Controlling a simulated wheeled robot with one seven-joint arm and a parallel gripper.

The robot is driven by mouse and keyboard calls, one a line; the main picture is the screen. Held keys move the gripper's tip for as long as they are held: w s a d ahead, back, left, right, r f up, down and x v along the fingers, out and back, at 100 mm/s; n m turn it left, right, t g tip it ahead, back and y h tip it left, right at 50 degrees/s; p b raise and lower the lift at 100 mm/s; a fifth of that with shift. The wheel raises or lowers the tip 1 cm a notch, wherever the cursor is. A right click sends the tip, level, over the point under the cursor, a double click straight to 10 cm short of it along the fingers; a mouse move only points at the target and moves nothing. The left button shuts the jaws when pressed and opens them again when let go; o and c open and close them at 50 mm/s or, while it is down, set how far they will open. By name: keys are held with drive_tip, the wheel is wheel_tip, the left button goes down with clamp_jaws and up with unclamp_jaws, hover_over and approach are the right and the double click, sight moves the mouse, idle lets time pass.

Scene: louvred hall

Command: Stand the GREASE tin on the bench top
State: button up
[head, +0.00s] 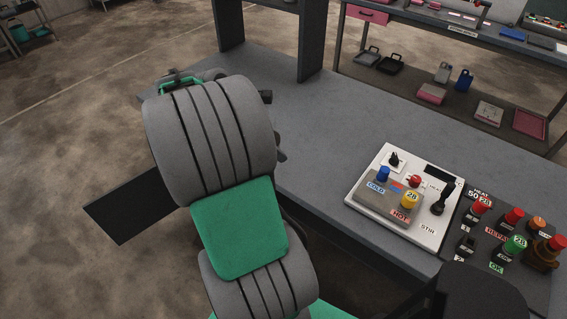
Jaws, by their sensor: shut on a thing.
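The grey bench top (335,125) runs from the upper left to the lower right in the head view. My grey and green arm reaches over its left part and covers much of that end. My gripper is hidden behind the arm, so its fingers and anything between them do not show. I see no GREASE tin in this view.
A white control panel (360,205) with buttons and a black lever sits on the bench's right part, beside a dark panel (480,250) of coloured buttons. Dark uprights (311,40) stand at the back edge. The bench middle is clear. A loaded shelf unit (470,85) stands behind.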

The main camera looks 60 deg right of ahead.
drive_tip(key=d+f, duration=0.3)
drive_tip(key=d, duration=0.1)
drive_tip(key=s+d+f+p, duration=0.1)
drive_tip(key=d+f, duration=0.2)
drive_tip(key=d, duration=0.2)
drive_tip(key=d+f, duration=0.3)
drive_tip(key=d, duration=0.1)
drive_tip(key=shift+s+d+f+p, duration=0.2)
drive_tip(key=shift+d+f+p, duration=0.1)
drive_tip(key=shift+f+p, duration=0.1)
wheel_tip(320, 180, down, 3)
drive_tip(key=shift+d+f+p, duration=0.15)
drive_tip(key=shift+p, duration=0.25)
drive_tip(key=o, duration=1.5)
drive_tip(key=shift+f, duration=0.15)
drive_tip(key=shift+o, duration=0.2)
